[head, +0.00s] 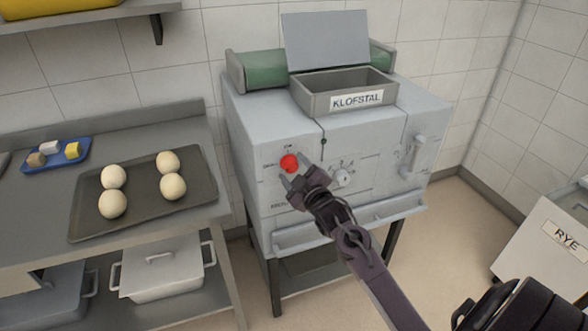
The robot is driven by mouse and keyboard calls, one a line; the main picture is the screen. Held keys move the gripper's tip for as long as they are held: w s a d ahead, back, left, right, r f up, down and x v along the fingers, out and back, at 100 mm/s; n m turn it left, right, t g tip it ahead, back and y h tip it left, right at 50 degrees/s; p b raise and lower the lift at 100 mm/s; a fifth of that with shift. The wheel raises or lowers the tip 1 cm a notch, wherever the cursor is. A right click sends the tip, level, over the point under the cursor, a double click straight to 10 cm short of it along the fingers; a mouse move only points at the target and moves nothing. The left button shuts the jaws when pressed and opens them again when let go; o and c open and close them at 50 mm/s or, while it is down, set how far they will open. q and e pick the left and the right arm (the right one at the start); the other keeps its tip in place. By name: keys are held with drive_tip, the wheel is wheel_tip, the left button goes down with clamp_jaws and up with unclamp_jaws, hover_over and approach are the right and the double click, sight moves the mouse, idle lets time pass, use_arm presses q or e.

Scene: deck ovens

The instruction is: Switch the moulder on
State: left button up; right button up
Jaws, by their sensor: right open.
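The moulder (245,140) is a light grey machine on dark legs, labelled KLOFSTAL on its hopper. A red knob (289,163) sits on the left of its front face, with small markings around it. My right gripper (288,178) is open at the red knob, with its fingertips at the knob's lower edge. I cannot tell whether they touch it. A pale dial (343,178) with a numbered scale is to the right of the knob, and a lever handle (413,156) is at the far right. My left gripper is not in view.
A grey bench (40,215) on the left holds a dark tray (198,202) with several dough balls and a small blue tray (40,163). A lidded container (162,270) is on its lower shelf. A bin labelled RYE (530,250) stands at the right. Open floor lies between.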

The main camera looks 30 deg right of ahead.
drive_tip(key=shift+w, duration=0.1)
drive_tip(key=c, duration=1)
drive_tip(key=m+p, duration=0.1)
drive_tip(key=m, duration=0.3)
drive_tip(key=shift+m, duration=0.4)
drive_tip(key=m+p, duration=0.1)
drive_tip(key=m, duration=0.3)
drive_tip(key=shift+f+m+t, duration=0.1)
drive_tip(key=shift+m+t, duration=0.3)
drive_tip(key=m+h+p, duration=0.1)
drive_tip(key=m, duration=0.4)
drive_tip(key=shift+f+m+h+p, duration=0.1)
drive_tip(key=shift+m+h+p, duration=0.45)
drive_tip(key=shift+m, duration=1.75)
